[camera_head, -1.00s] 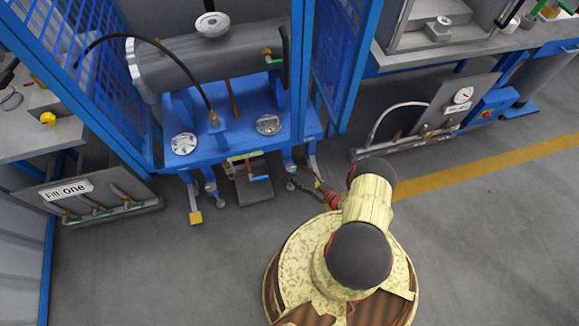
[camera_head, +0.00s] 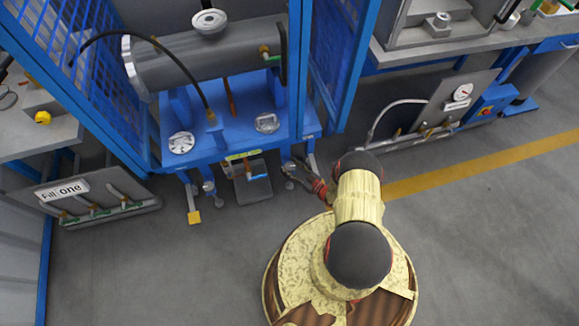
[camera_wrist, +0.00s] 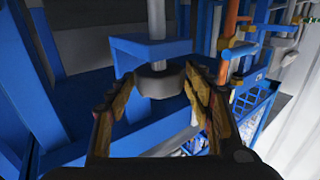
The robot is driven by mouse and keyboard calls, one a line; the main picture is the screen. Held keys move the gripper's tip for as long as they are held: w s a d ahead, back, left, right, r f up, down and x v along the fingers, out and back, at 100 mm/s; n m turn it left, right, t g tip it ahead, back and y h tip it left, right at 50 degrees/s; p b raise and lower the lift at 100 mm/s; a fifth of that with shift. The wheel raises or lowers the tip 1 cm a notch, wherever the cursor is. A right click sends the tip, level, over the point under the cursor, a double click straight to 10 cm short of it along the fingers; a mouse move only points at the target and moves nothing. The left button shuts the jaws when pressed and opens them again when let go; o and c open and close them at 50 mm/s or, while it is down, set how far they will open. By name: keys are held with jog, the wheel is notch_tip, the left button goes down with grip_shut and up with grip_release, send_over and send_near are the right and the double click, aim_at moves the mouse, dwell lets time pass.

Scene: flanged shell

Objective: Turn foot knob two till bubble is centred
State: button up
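A grey round foot knob (camera_wrist: 160,80) on an upright grey rod sits under a blue bracket in the wrist view. My gripper (camera_wrist: 163,84) is open, with one finger on each side of this knob; a firm contact cannot be made out. In the head view my gripper (camera_head: 299,168) is at the right front foot (camera_head: 289,171) of the blue stand (camera_head: 235,145). Another foot (camera_head: 208,187) stands at the left front. Two round silver fittings (camera_head: 181,142) (camera_head: 267,122) lie on the stand's top; no bubble can be made out in either.
A grey pedal plate (camera_head: 254,187) lies on the floor between the feet. A yellow-ended bar (camera_head: 194,216) juts out at the left. A panel labelled "Fill one" (camera_head: 85,202) is at left, and a gauge panel (camera_head: 440,110) at right. The front floor is clear.

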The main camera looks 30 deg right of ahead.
jog(key=c, duration=0.9)
jog(key=shift+a+m+h, duration=0.1)
jog(key=shift+m+h, duration=0.2)
jog(key=m+h, duration=0.2)
jog(key=h, duration=0.1)
jog(key=shift+w+t+h, duration=0.1)
jog(key=shift+t+h, duration=0.3)
jog(key=shift+m+h, duration=1)
jog(key=shift+h, duration=0.4)
jog(key=o, duration=1.1)
jog(key=shift+c, duration=0.2)
jog(key=shift+o, duration=0.5)
